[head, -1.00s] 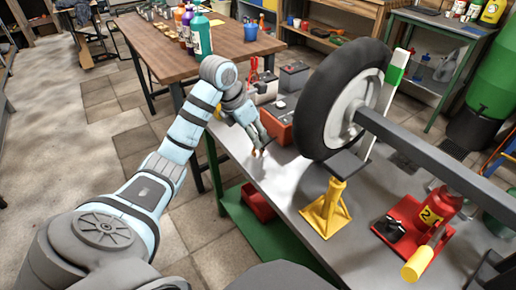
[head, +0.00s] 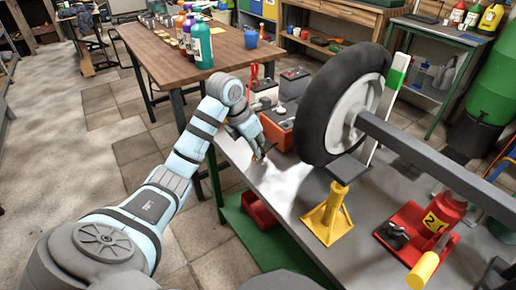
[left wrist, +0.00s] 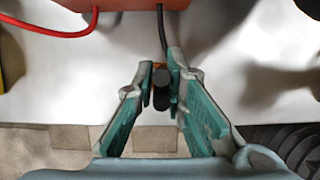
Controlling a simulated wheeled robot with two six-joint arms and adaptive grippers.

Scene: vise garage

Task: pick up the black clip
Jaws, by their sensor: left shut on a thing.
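The black clip (left wrist: 161,90) is between the fingertips of my left gripper (left wrist: 160,84) in the left wrist view. The fingers are shut on it. A black cable runs from behind it towards a red box (left wrist: 80,12). In the head view, my left gripper (head: 258,151) is low over the near left edge of the grey bench, just in front of the red box (head: 278,132). The clip is too small to make out there. I cannot tell whether it touches the bench. My right gripper is not in view.
A wheel (head: 318,120) on a grey beam stands right of the gripper, with a yellow jack stand (head: 327,215) and a red jack (head: 437,215). A red cable (left wrist: 50,32) lies left of the clip. Bare bench top lies in front of the gripper.

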